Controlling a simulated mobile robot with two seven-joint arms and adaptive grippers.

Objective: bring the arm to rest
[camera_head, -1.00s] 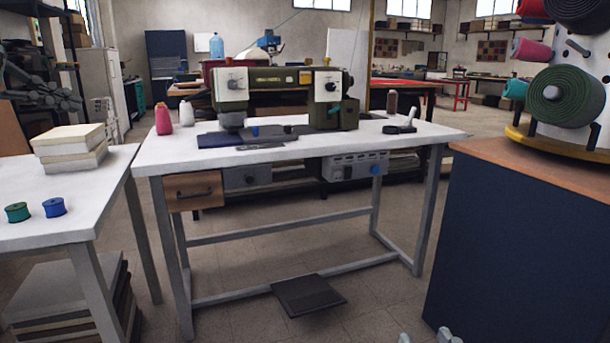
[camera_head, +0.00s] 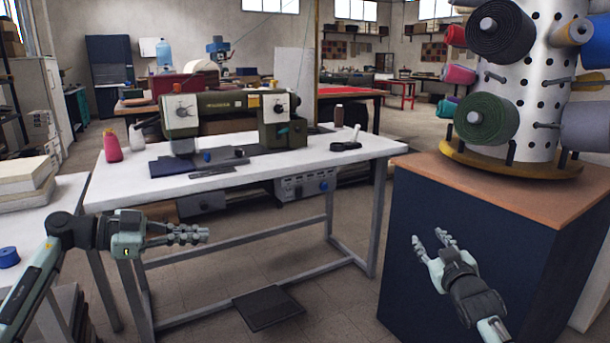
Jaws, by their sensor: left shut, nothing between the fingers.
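My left gripper (camera_head: 205,234) comes in from the left on its grey-green arm. It points right, in front of the sewing table's lower left part in the picture. Its fingers are together with nothing between them. My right gripper (camera_head: 432,244) is at lower right, pointing up and slightly left, in front of the dark blue cabinet (camera_head: 415,195). Its fingers are spread apart and I see nothing between them. Neither gripper visibly holds anything.
A white sewing table (camera_head: 345,155) carries a green sewing machine (camera_head: 215,103). A thread-spool stand (camera_head: 540,120) stands on the cabinet. A side table (camera_head: 70,190) bears pale blocks (camera_head: 25,180) and a blue spool (camera_head: 8,257). Below is a pedal (camera_head: 268,308); floor shows around it.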

